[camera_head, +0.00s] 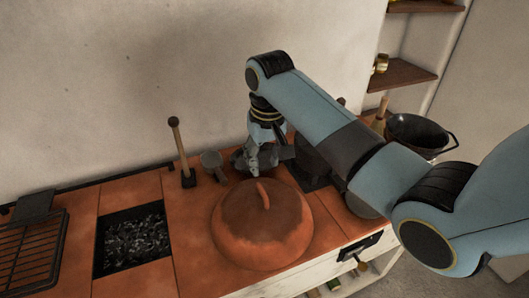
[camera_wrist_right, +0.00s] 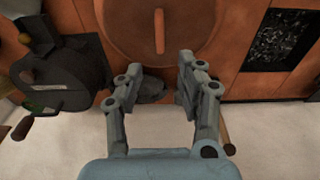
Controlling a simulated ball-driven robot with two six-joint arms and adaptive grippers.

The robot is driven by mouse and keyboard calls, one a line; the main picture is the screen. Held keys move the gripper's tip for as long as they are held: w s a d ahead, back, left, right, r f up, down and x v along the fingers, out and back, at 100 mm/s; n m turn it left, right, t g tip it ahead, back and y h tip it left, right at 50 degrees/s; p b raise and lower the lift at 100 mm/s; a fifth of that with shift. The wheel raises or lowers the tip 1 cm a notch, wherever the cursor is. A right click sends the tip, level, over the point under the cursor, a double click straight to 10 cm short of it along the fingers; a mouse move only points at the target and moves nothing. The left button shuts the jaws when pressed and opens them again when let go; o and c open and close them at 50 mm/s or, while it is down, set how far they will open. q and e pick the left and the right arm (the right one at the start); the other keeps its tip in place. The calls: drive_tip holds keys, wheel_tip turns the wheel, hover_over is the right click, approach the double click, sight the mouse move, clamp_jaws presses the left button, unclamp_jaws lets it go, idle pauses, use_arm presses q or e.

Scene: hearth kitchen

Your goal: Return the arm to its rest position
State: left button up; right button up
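My right arm reaches in from the right in the head view, with its blue-grey gripper (camera_head: 256,168) pointing down over the back of the counter. In the right wrist view the two fingers of that gripper (camera_wrist_right: 158,78) are spread apart with nothing held between them. A dark round pan (camera_head: 240,160) lies beyond the fingertips, partly hidden by them; it also shows between the fingers in the right wrist view (camera_wrist_right: 152,91). I cannot tell whether the fingers touch it. My left gripper is in neither view.
A large orange domed lid (camera_head: 262,228) sits on the terracotta counter just in front of the gripper. A wooden-handled tool (camera_head: 179,150) stands upright behind left, beside a small grey cup (camera_head: 212,162). A coal pit (camera_head: 135,238) and rack (camera_head: 28,255) lie left. A black pot (camera_head: 415,133) stands right.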

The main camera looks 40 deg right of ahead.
drive_tip(key=shift+s+r, duration=0.1)
drive_tip(key=shift+r, duration=0.8)
drive_tip(key=s+a+r+n+t, duration=0.1)
drive_tip(key=s+r+n, duration=0.1)
drive_tip(key=s, duration=1)
drive_tip(key=s+a+r+n+t, duration=0.1)
drive_tip(key=s+a+r, duration=0.1)
drive_tip(key=s, duration=1)
drive_tip(key=s+d+f+g+b, duration=0.2)
drive_tip(key=f+b, duration=0.8)
drive_tip(key=f, duration=2.7)
drive_tip(key=s+d+f+b, duration=0.1)
drive_tip(key=s+f+b, duration=0.5)
drive_tip(key=s+f, duration=1.3)
wheel_tip(320, 180, down, 3)
drive_tip(key=shift+d+r, duration=0.1)
drive_tip(key=shift+d, duration=0.2)
